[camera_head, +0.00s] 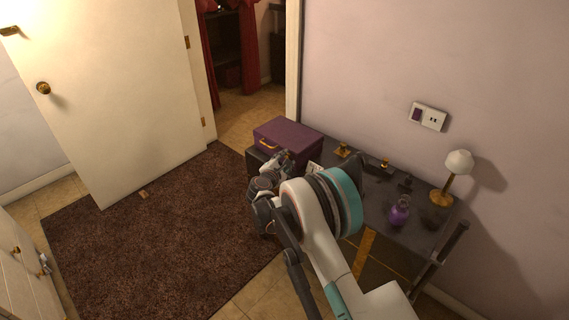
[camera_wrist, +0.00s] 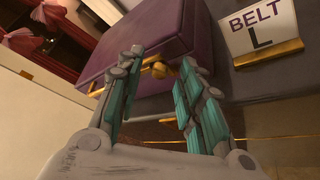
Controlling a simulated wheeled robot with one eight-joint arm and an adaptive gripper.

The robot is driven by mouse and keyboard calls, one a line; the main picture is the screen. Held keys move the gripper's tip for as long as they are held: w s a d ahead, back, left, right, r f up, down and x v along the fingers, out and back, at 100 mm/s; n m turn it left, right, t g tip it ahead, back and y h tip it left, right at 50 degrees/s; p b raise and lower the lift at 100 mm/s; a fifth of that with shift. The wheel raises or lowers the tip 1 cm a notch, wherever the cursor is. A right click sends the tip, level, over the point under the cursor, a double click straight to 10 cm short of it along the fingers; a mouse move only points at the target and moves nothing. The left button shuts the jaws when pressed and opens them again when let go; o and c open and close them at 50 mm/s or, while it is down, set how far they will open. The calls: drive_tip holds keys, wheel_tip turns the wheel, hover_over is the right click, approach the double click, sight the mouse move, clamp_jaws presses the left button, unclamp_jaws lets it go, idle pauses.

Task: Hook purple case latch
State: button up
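The purple case (camera_head: 287,138) stands closed on the far left end of the dark table. It has a gold handle (camera_head: 268,144) on its front. In the wrist view the case (camera_wrist: 150,40) fills the upper middle, with a gold latch (camera_wrist: 160,70) at its lower front edge. My gripper (camera_wrist: 168,75) is in front of the case, fingers apart, with the latch showing between the fingertips. I cannot tell whether a fingertip touches it. In the head view my gripper (camera_head: 284,160) is beside the case's front and partly hidden by my arm.
A card reading "BELT L" (camera_wrist: 258,27) stands right of the case in a gold holder. The table (camera_head: 425,240) also bears gold holders, a purple bottle (camera_head: 399,212) and a lamp (camera_head: 455,170). A brown rug (camera_head: 150,240) covers open floor at left, near the open door (camera_head: 110,90).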

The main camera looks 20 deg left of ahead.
drive_tip(key=shift+w, duration=0.2)
drive_tip(key=shift+c, duration=0.5)
clamp_jaws()
drive_tip(key=shift+a+n+g+h, duration=0.15)
drive_tip(key=shift+n+g+h, duration=0.15)
drive_tip(key=shift+n, duration=0.2)
drive_tip(key=shift+o, duration=0.5)
unclamp_jaws()
drive_tip(key=v, duration=1.2)
